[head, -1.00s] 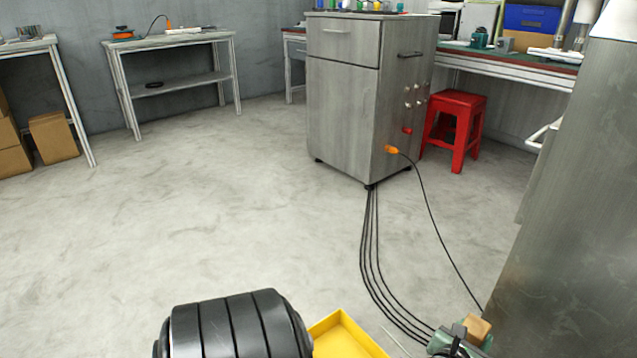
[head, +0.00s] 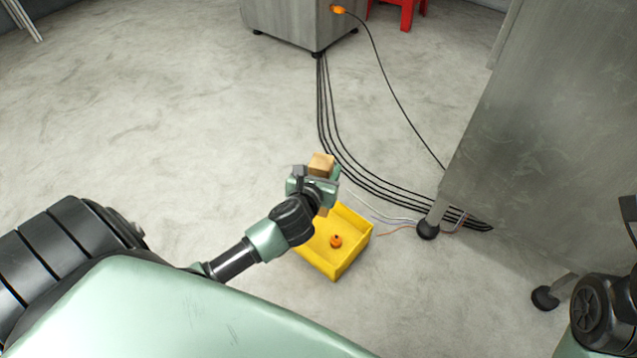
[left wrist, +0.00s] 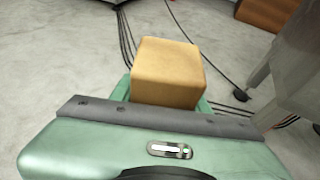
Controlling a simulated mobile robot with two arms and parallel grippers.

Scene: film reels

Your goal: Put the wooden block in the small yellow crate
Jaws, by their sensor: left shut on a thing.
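The wooden block (head: 321,163) is light brown and held in my left gripper (head: 317,178). In the left wrist view the block (left wrist: 168,72) stands out from the shut jaws. The small yellow crate (head: 354,256) is on the floor, open at the top, with a small orange item (head: 336,241) inside. In the head view my left gripper and the block overlap the crate's far left side; their height above it is hard to judge. The crate does not show in the left wrist view. My right gripper is out of view.
Black cables (head: 345,155) run along the floor behind the crate to a grey metal cabinet (head: 540,130) on castors at the right. Thin cables lie close to the crate's right. A second metal cabinet (head: 285,25) stands farther back. The floor at the left is clear.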

